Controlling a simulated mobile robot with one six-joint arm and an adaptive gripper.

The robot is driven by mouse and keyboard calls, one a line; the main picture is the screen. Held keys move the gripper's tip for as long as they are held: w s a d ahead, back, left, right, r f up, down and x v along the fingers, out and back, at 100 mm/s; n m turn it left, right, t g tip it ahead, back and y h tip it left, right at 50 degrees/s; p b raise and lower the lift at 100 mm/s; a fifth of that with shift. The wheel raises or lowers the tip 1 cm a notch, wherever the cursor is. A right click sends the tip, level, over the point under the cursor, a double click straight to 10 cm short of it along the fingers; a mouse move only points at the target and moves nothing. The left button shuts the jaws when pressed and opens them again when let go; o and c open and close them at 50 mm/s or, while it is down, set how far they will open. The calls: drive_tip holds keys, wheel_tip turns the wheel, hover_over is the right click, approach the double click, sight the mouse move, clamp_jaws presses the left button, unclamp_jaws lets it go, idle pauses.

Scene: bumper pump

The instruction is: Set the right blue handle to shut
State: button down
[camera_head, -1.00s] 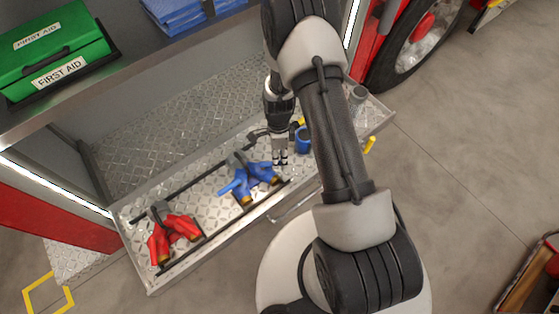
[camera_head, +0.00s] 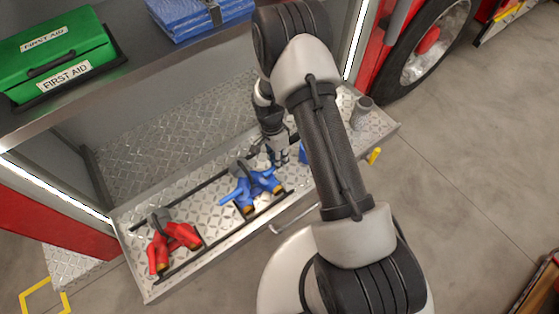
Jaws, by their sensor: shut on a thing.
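The blue twin-outlet valve (camera_head: 243,188) sits on the tread-plate shelf, with a light-blue lever (camera_head: 233,198) visible on its left side. Its right outlet (camera_head: 268,181) points to the lower right. My gripper (camera_head: 281,160) is at the right side of this valve, fingers pointing down, shut on what looks like the right blue handle. The handle is mostly hidden by the fingers, so its exact angle cannot be told.
A red twin-outlet valve (camera_head: 172,240) stands on the shelf (camera_head: 140,283) at left. A blue fitting (camera_head: 303,152) is partly hidden behind my arm. A grey cylinder (camera_head: 361,112) and yellow piece (camera_head: 375,156) are at right. A green first aid box (camera_head: 58,55) is above.

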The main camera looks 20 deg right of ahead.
idle(0.3)
drive_tip(key=c, duration=1.6)
unclamp_jaws()
drive_tip(key=shift+o, duration=0.2)
drive_tip(key=v, duration=1.2)
drive_tip(key=shift+a, duration=0.1)
